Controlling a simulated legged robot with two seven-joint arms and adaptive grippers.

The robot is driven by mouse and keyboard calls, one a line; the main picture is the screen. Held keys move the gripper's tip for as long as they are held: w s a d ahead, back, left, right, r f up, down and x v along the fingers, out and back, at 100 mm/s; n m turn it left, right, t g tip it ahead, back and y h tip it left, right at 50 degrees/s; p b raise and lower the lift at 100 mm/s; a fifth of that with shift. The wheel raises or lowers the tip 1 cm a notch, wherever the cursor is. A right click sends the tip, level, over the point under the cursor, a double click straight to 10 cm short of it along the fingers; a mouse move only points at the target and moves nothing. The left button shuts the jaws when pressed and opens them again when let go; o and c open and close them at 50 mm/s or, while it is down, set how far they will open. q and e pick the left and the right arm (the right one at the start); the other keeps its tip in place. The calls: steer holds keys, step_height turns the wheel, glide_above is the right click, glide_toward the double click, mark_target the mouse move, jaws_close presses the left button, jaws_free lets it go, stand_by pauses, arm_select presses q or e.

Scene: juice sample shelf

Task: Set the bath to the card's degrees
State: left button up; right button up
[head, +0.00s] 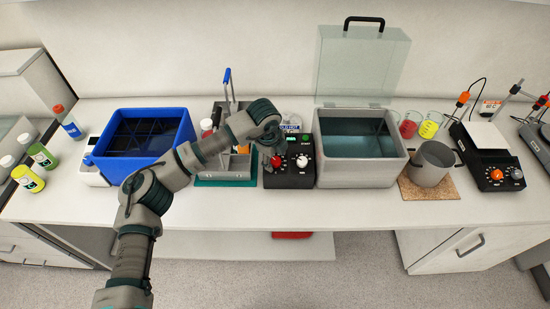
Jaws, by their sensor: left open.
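The bath (340,172) is a grey tank of water with its clear lid (362,65) raised at the back. A black control box (290,178) joins its left side. The box has a white knob (302,161), a red knob (276,161) and a small green light or switch. My left gripper (268,165) is open at the box's left side, close to the red knob; contact cannot be told. A small white card (490,106) with orange writing stands at the far right, too small to read surely. My right gripper is not in view.
A blue bin (178,150) and a rack on a green mat (222,183) stand left of the box. A steel pot (431,166) on a cork mat, beakers and a black hotplate (484,137) stand right. The front counter strip is clear.

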arm_select(q)
steer(key=shift+w+f, duration=0.1)
steer(key=shift+f, duration=0.25)
steer(key=shift+d, duration=0.1)
jaws_close()
